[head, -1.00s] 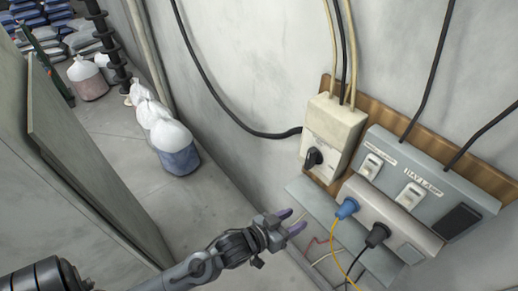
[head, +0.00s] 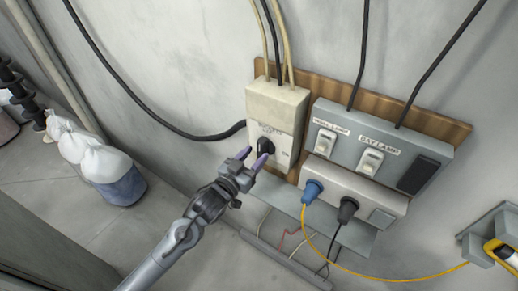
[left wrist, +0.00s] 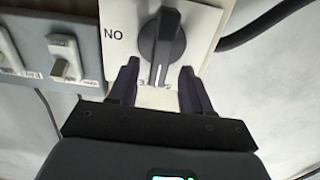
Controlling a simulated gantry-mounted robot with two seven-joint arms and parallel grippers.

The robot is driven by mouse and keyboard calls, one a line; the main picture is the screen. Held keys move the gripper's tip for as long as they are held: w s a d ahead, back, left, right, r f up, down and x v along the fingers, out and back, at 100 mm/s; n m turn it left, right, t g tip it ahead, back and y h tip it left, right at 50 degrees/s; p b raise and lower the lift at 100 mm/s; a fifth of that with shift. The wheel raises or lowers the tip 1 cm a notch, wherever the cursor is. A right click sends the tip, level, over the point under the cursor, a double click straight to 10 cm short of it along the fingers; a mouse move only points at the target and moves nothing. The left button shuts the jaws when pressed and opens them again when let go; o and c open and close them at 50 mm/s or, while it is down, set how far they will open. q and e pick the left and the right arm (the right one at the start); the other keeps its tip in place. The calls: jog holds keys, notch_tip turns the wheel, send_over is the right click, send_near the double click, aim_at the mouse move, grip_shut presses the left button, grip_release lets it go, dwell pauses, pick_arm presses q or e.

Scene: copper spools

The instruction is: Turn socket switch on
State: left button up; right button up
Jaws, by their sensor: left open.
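The socket switch is a cream box (head: 276,108) on a wooden board on the wall, with a black rotary knob (head: 265,147) low on its front. My left gripper (head: 253,160) is open just in front of the knob. In the left wrist view, the black knob (left wrist: 161,45) shows between and just beyond the two open fingertips (left wrist: 157,75). The knob's long grip stands nearly upright in that view, beside the letters "NO", which appear upside down. I cannot tell whether the fingers touch it. My right gripper is not in view.
A grey panel (head: 345,117) with two white lamp switches is right of the box. Below it, a socket strip (head: 335,180) holds a blue plug (head: 312,190) and a black plug (head: 348,208) with hanging cables. White bags (head: 112,168) stand at left.

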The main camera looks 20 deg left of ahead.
aim_at(259, 151)
pick_arm(q)
jog(key=shift+x, duration=1.6)
jog(key=shift+c, duration=0.2)
grip_shut()
